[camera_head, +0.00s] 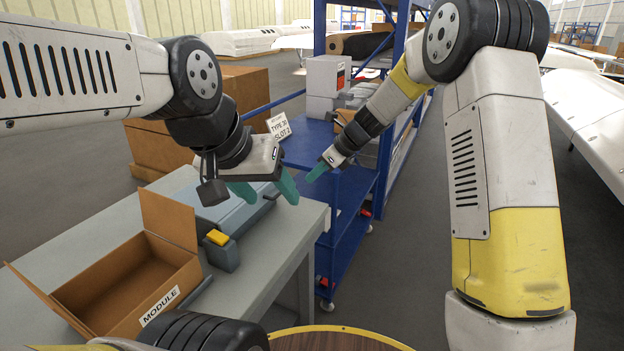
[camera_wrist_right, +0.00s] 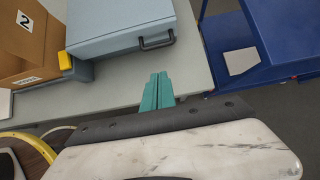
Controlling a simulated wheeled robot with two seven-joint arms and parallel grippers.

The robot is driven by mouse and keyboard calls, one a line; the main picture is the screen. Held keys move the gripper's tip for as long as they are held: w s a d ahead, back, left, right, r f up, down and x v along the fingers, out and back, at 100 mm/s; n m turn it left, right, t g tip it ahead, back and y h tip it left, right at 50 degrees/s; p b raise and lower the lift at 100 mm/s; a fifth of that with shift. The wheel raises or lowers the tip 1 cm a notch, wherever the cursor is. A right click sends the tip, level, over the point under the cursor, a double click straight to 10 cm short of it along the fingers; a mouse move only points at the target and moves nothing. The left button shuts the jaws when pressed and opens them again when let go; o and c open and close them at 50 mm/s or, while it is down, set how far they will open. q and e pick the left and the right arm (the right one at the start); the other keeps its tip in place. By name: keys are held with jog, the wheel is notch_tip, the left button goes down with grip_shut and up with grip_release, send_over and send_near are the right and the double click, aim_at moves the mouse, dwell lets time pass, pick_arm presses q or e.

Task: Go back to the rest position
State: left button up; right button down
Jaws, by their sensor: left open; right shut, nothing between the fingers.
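My left gripper (camera_head: 264,190) is open, its two teal fingers spread above the far part of the grey table, close to the blue-grey case. Nothing shows between them. My right gripper (camera_head: 317,172) is at the end of my right arm, in front of the blue shelf. In the right wrist view its teal fingers (camera_wrist_right: 157,91) are together with nothing between them, near the table's edge and the handle of the blue-grey case (camera_wrist_right: 125,25).
An open cardboard box labelled MODULE (camera_head: 92,285) stands on the grey table (camera_head: 285,262). The case with a yellow latch (camera_head: 217,237) lies beside it. A blue shelf cart (camera_head: 350,215) stands beyond the table. Open floor (camera_head: 405,250) lies right of the cart.

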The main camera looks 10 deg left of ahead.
jog(key=s+d+r+n+t+h, duration=0.2)
jog(key=s+d+r+n, duration=0.9)
jog(key=s+d+r, duration=0.35)
jog(key=s+d+n+t+h, duration=0.1)
jog(key=s+d+n, duration=0.4)
jog(key=s, duration=0.3)
jog(key=s+d+n+h, duration=0.2)
jog(key=s+d+n, duration=0.3)
jog(key=s, duration=0.3)
jog(key=shift+s+d+f+n+t, duration=0.35)
jog(key=shift+s+f+n+t, duration=0.1)
jog(key=shift+n, duration=0.15)
